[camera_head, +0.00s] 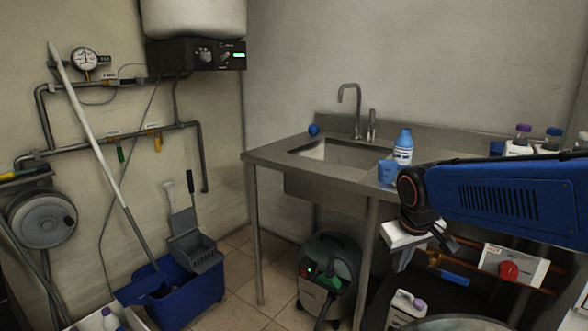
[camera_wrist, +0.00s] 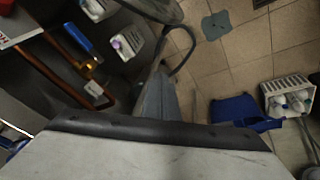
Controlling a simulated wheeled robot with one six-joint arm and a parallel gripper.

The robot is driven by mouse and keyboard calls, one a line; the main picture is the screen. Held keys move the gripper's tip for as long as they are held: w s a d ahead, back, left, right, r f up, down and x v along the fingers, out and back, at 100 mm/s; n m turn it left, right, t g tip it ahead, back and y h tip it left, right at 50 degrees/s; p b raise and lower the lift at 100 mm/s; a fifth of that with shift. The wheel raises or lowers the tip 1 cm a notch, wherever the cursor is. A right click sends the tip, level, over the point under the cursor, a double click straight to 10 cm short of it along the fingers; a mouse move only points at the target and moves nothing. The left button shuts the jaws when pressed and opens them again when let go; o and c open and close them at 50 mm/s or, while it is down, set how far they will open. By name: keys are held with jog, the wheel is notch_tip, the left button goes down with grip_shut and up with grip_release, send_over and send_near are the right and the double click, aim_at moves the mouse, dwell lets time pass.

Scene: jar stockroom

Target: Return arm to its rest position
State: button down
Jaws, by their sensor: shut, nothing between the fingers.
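My blue arm (camera_head: 500,200) reaches in from the right edge in the head view, in front of the sink counter. My gripper (camera_head: 401,262) hangs below the dark wrist joint, pointing down, shut and empty. It is in front of the counter's front edge and above the floor-level items. In the wrist view, a pale surface with a dark rim fills the bottom, and I cannot tell what it is.
The steel sink counter (camera_head: 270,155) holds a blue cup (camera_head: 387,172) and a blue-capped bottle (camera_head: 403,147). A vacuum cleaner (camera_head: 328,270) stands below. A blue mop bucket (camera_head: 190,297) is at left. A white crate of bottles (camera_wrist: 289,97) shows in the wrist view. Tiled floor is partly clear.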

jog(key=s+d+f+m, duration=0.1)
jog(key=s, duration=0.9)
jog(key=s+d+f+m+t, duration=0.1)
jog(key=s+d+m, duration=0.1)
jog(key=s, duration=0.7)
jog(key=shift+s+d+f+y, duration=0.15)
jog(key=shift+s+f+y, duration=0.15)
jog(key=shift+s, duration=0.05)
jog(key=shift+s, duration=0.1)
